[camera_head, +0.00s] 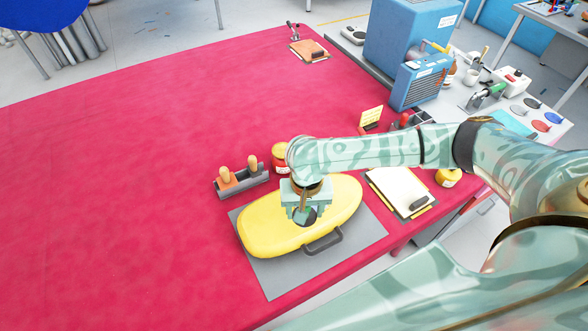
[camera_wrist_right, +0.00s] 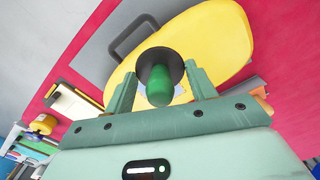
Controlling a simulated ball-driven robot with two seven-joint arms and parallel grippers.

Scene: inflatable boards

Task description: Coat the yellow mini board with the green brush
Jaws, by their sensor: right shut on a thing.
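The yellow mini board (camera_head: 262,228) lies flat on a grey mat (camera_head: 280,277) near the table's front edge, with a dark handle at its near side. It also fills much of the right wrist view (camera_wrist_right: 215,40). My right gripper (camera_head: 304,211) points down over the board's middle, shut on the green brush. In the wrist view the brush's green handle (camera_wrist_right: 157,86) stands between the fingers, its round dark head (camera_wrist_right: 160,60) against or just above the board; I cannot tell whether they touch. My left gripper is not in view.
A holder with wooden-handled tools (camera_head: 241,182) and a red-and-yellow jar (camera_head: 280,158) stand behind the board. A clipboard (camera_head: 399,193) and a yellow jar (camera_head: 448,177) are to its right. A blue machine (camera_head: 410,35) stands at the back. The red table's left is clear.

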